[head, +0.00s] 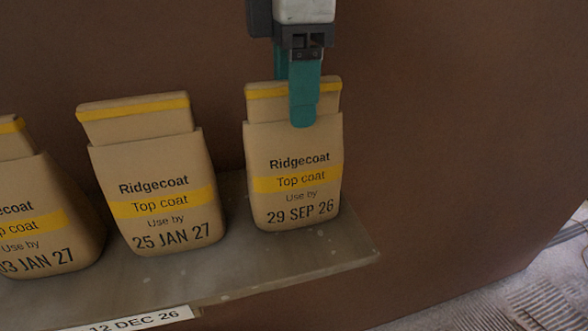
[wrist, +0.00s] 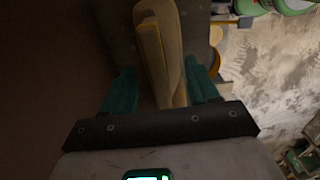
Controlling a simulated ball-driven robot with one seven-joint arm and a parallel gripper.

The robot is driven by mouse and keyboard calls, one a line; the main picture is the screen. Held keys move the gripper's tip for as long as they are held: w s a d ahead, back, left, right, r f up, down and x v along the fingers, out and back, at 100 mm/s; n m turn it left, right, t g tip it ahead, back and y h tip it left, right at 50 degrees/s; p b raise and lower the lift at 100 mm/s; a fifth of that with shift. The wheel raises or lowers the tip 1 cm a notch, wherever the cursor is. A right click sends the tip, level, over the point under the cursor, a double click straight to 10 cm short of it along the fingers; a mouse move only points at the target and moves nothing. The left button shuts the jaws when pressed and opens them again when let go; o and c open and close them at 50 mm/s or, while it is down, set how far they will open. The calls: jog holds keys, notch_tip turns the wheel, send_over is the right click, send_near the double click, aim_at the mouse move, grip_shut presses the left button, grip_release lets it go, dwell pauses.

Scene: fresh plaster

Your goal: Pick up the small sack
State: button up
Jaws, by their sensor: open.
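Several tan paper sacks with yellow bands stand upright in a row. The right sack (head: 293,200) reads "Ridgecoat Top coat, Use by 29 SEP 26". The middle sack (head: 160,208) reads 25 JAN 27, and the left sack (head: 38,240), cut by the picture edge, ends in 3 JAN 27. My gripper (head: 301,105) is open and points down over the right sack's folded top. One teal finger is in front of the top; the other is mostly hidden behind it. In the wrist view a sack (wrist: 160,45) lies between the spread fingers, with gaps visible at both sides.
The sacks stand on a grey shelf (head: 345,250) against a brown surface (head: 450,130). A white label (head: 130,320) reading "12 DEC 26" is on the shelf's front edge. The shelf ends just right of the right sack. Pale rough floor (head: 530,290) shows at lower right.

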jog(key=shift+f, duration=0.95)
grip_shut()
jog(key=shift+r, duration=0.1)
dwell(0.6)
